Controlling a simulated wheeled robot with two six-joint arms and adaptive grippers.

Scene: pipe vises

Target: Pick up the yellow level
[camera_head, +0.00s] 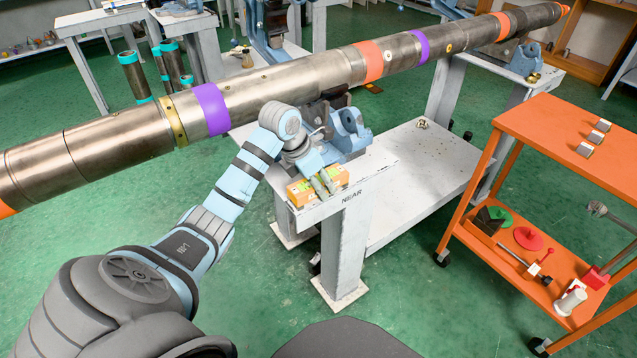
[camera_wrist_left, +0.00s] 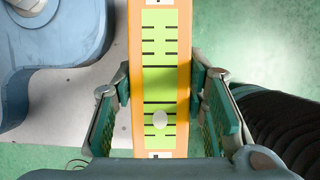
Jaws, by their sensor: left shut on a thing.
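The yellow level (camera_head: 318,186) lies at the near corner of the white stand marked NEAR, beside the blue vise (camera_head: 349,130). In the left wrist view the level (camera_wrist_left: 160,60) runs upright through the middle, with orange-yellow edges and a green scale face. My left gripper (camera_head: 323,183) is over the level in the head view. In the left wrist view its fingers (camera_wrist_left: 160,85) press on both long sides of the level. I cannot tell whether the level is lifted off the stand. My right gripper is not in view.
A long metal pipe (camera_head: 280,87) with purple and orange bands crosses above the stand (camera_head: 352,210). An orange cart (camera_head: 560,135) with tools on its lower shelf stands at the right. Green floor is clear in front of the stand.

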